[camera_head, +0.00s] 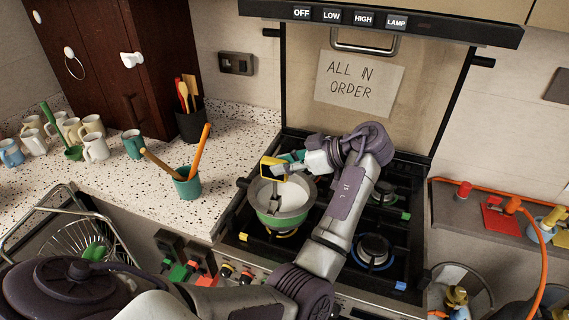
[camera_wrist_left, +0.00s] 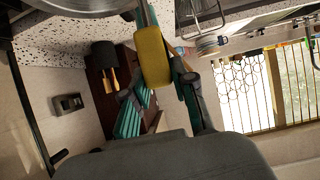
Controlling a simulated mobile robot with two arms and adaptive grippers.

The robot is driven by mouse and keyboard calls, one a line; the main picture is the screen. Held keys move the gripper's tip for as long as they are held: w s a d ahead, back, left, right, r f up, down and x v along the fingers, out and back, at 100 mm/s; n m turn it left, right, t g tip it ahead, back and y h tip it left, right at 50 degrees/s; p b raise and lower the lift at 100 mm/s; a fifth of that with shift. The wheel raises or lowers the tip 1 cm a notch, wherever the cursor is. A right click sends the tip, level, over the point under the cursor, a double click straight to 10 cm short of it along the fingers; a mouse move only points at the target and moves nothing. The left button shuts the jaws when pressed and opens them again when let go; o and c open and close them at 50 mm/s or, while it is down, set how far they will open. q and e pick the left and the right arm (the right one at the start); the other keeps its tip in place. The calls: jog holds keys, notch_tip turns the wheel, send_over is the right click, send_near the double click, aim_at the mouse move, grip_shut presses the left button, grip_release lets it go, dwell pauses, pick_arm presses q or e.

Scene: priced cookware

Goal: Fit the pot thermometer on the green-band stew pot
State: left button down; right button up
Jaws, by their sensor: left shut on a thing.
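The green-band stew pot (camera_head: 296,219) stands on the front left burner, with pale contents. My left gripper (camera_head: 287,164) is above the pot's back rim, its teal fingers shut on the yellow pot thermometer (camera_head: 273,168). The thermometer has a yellow head with a dark face, and a thin stem hangs down over the pot's opening. In the left wrist view the yellow head (camera_wrist_left: 153,56) sits between the fingers, and part of the pot's rim (camera_wrist_left: 82,6) shows at the top. I cannot tell whether the thermometer touches the rim. My right gripper is not in view.
The gas hob (camera_head: 383,215) has other burners, empty. A teal utensil cup (camera_head: 187,187) stands on the counter left of the hob, with several mugs (camera_head: 95,147) farther left. A shelf (camera_head: 462,212) with an orange hose is at the right.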

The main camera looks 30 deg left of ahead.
pick_arm(q)
jog(key=shift+f, duration=0.1)
dwell(0.6)
jog(key=shift+f+b, duration=1.5)
jog(key=shift+f, duration=0.1)
jog(key=shift+f, duration=0.1)
dwell(0.5)
jog(key=shift+f+b, duration=1.65)
jog(key=shift+f, duration=0.15)
jog(key=shift+s, duration=0.1)
jog(key=c, duration=0.9)
grip_release()
jog(key=shift+o, duration=0.2)
jog(key=o, duration=0.6)
